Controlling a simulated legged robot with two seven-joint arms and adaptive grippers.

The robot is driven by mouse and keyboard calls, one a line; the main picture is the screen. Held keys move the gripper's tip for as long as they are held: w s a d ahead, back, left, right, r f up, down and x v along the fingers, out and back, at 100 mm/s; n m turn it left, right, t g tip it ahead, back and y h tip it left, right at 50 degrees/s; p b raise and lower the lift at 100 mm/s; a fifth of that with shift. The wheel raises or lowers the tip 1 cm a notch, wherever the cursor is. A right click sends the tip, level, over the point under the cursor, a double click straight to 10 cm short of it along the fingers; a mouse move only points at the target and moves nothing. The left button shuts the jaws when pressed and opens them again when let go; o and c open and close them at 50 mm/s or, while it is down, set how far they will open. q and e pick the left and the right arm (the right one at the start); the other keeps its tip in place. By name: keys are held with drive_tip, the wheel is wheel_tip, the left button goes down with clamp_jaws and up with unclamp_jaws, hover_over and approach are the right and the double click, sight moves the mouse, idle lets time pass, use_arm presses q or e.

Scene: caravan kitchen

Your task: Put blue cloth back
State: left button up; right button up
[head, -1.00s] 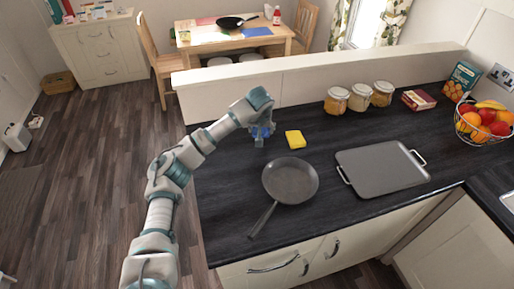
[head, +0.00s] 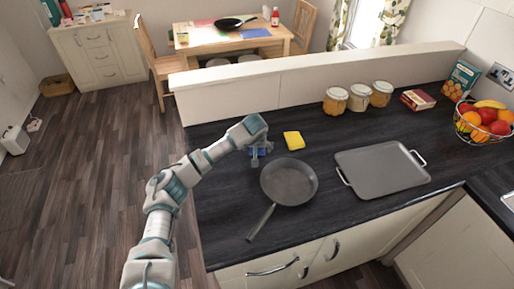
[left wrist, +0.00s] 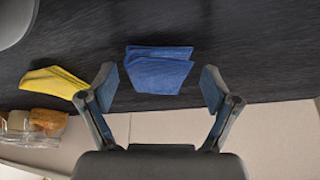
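The folded blue cloth (left wrist: 158,72) lies on the dark worktop in the left wrist view, between and a little beyond my left fingertips. In the head view the blue cloth (head: 263,151) shows only in part, behind my gripper. My left gripper (left wrist: 159,88) is open, with its fingers apart on either side of the cloth and visible gaps between. In the head view my left gripper (head: 258,158) is low over the worktop, left of the yellow cloth (head: 293,140). The yellow cloth (left wrist: 52,82) also shows at left in the wrist view. My right gripper is not in view.
A frying pan (head: 288,182) lies just in front of the gripper, with a grey tray (head: 382,170) to its right. Glass jars (head: 358,97) stand along the low wall (head: 300,84) behind. The worktop left of the pan is clear.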

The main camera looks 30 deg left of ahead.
use_arm(q)
drive_tip(key=shift+d+r, duration=0.25)
drive_tip(key=shift+d, duration=0.4)
drive_tip(key=shift+d+r, duration=0.15)
drive_tip(key=shift+r, duration=0.05)
drive_tip(key=p+v, duration=0.1)
drive_tip(key=v, duration=1)
drive_tip(key=shift+s+r, duration=0.15)
drive_tip(key=shift+r, duration=0.1)
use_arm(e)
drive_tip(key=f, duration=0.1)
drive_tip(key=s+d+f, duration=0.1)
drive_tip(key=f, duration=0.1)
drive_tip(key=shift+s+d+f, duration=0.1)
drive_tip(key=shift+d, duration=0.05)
use_arm(q)
drive_tip(key=shift+a, duration=0.2)
